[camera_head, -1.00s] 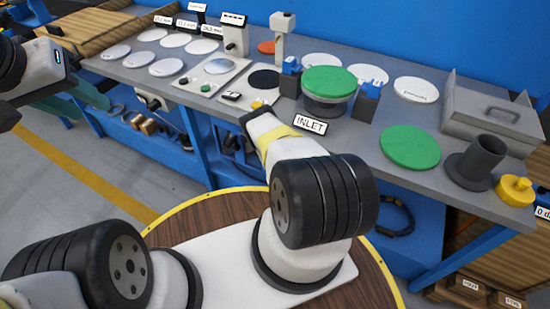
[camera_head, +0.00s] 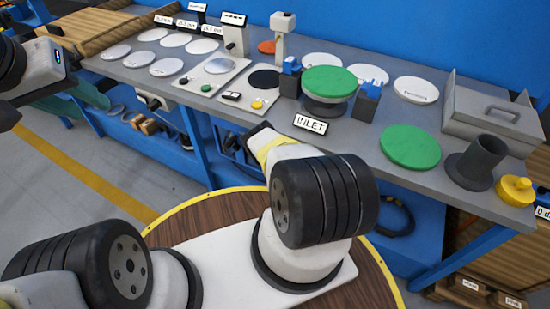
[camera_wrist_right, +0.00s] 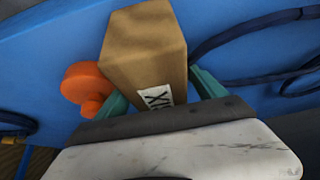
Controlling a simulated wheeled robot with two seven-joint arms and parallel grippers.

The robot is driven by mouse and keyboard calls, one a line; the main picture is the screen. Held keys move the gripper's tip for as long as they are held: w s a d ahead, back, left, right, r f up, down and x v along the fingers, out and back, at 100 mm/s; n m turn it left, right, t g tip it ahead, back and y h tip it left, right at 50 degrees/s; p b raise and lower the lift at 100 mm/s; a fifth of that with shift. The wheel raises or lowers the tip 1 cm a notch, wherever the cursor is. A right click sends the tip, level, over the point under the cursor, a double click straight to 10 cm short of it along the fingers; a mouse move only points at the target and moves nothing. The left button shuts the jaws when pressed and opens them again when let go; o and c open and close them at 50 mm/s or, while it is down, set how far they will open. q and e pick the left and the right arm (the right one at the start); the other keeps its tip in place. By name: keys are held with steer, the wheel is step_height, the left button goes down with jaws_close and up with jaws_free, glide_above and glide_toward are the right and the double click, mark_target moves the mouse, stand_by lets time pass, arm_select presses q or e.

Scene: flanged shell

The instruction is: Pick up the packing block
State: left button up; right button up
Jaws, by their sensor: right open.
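The packing block is a brown cardboard-like block (camera_wrist_right: 145,50) with a white label, in the right wrist view, over the blue lower surface. My right gripper (camera_wrist_right: 162,95) is open, with its green fingers either side of the block's near end. Whether either finger touches it is not clear. In the head view the block and the right fingers are hidden below the bench edge. My left gripper (camera_head: 77,102) is at the far left of the head view, its green fingers apart and empty.
An orange knobbed piece (camera_wrist_right: 88,85) stands just left of the block, and a dark cable (camera_wrist_right: 250,35) curves on its right. The grey bench top (camera_head: 350,137) overhangs, with an INLET sign (camera_head: 310,124) at its edge. Green discs, a grey cup and a yellow knob stand on it.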

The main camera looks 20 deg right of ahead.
stand_by(0.3)
jaws_close()
steer(key=shift+r, duration=0.2)
stand_by(0.4)
